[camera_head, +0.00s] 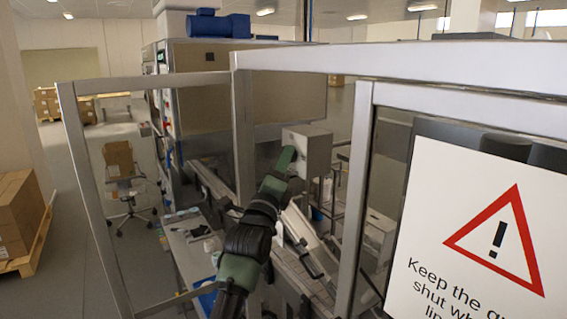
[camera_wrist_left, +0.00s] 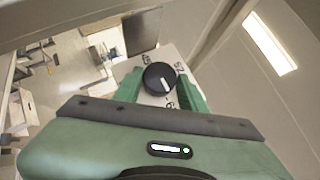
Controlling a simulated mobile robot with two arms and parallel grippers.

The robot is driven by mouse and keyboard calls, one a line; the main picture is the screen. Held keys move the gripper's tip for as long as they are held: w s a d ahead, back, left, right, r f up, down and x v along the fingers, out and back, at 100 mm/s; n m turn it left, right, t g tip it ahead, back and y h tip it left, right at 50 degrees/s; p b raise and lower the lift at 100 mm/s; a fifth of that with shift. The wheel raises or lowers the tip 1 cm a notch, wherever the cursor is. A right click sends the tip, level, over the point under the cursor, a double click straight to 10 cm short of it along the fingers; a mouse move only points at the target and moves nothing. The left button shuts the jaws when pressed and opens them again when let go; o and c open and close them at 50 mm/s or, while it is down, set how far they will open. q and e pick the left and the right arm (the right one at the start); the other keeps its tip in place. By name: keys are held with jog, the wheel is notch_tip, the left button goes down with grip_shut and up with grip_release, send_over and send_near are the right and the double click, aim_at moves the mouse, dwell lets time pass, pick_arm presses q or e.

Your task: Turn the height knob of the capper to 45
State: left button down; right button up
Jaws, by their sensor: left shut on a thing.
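The capper's height knob (camera_wrist_left: 157,76) is a round black dial with a white pointer line, on a pale face with printed numbers partly hidden by my fingers. The pointer points down and slightly right in the left wrist view. My left gripper (camera_wrist_left: 160,88) has its green fingers on either side of the knob, shut on it. In the head view the left gripper (camera_head: 287,160) reaches through the guard frame to a pale grey box (camera_head: 312,152), the capper head; the knob is hidden there. My right gripper is not in view.
Metal guard posts (camera_head: 243,130) and a top rail stand close around my left arm. A warning sign (camera_head: 490,235) hangs on the guard panel at right. A work table (camera_head: 190,250) with small items lies below left. Boxes on a pallet (camera_head: 20,215) stand far left.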

pick_arm(q)
jog(key=c, duration=2.2)
grip_release()
jog(key=n+g+y, duration=0.1)
jog(key=n, duration=0.2)
jog(key=shift+s+d+r+g+y, duration=0.1)
jog(key=shift+r+g+y, duration=0.15)
jog(key=shift+g+y, duration=0.15)
jog(key=c, duration=2.2)
grip_release()
jog(key=shift+r+n+g+y, duration=0.25)
jog(key=shift+n+g+y, duration=0.15)
jog(key=shift+n+g, duration=1)
jog(key=c, duration=2.2)
grip_release()
jog(key=shift+n, duration=0.3)
jog(key=c, duration=2.2)
grip_release()
jog(key=c, duration=0.8)
grip_release()
jog(key=s+b, duration=0.1)
jog(key=s, duration=0.1)
jog(key=s+b, duration=0.1)
jog(key=s, duration=0.2)
jog(key=s+a+b, duration=0.1)
jog(key=s+b, duration=0.1)
jog(key=shift+s+a, duration=0.1)
jog(key=shift+s, duration=0.25)
